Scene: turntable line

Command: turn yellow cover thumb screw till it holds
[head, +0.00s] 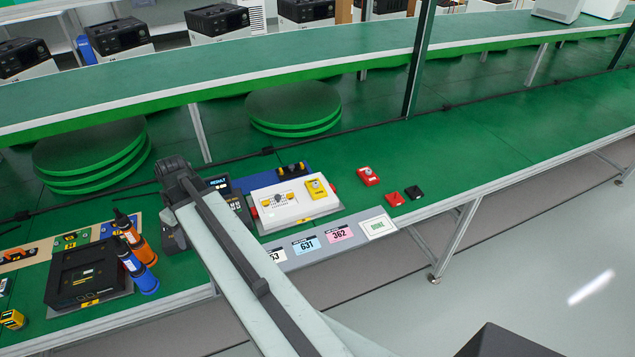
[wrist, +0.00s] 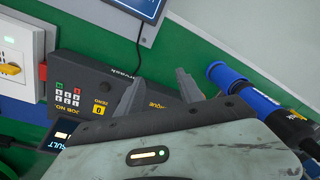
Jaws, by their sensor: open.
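The yellow cover (head: 317,188) sits on the right part of a white unit (head: 294,215) on the green bench in the head view. A small pale knob shows on it; whether it is the thumb screw or how tight it sits, I cannot tell. In the wrist view a yellow part (wrist: 10,69) shows on the white unit (wrist: 20,40) at the left edge; I cannot tell which part. My gripper (wrist: 158,90) is open and empty, its fingers above a dark controller (wrist: 82,92), away from the cover. In the head view my arm hides the fingers.
Orange and blue screwdrivers (head: 140,262) stand by a black box (head: 85,275) at left. Number cards (head: 308,246) lie before the white unit. A red box (head: 368,176) and small red and black pieces lie right; the bench beyond is clear. A post (head: 420,60) rises behind.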

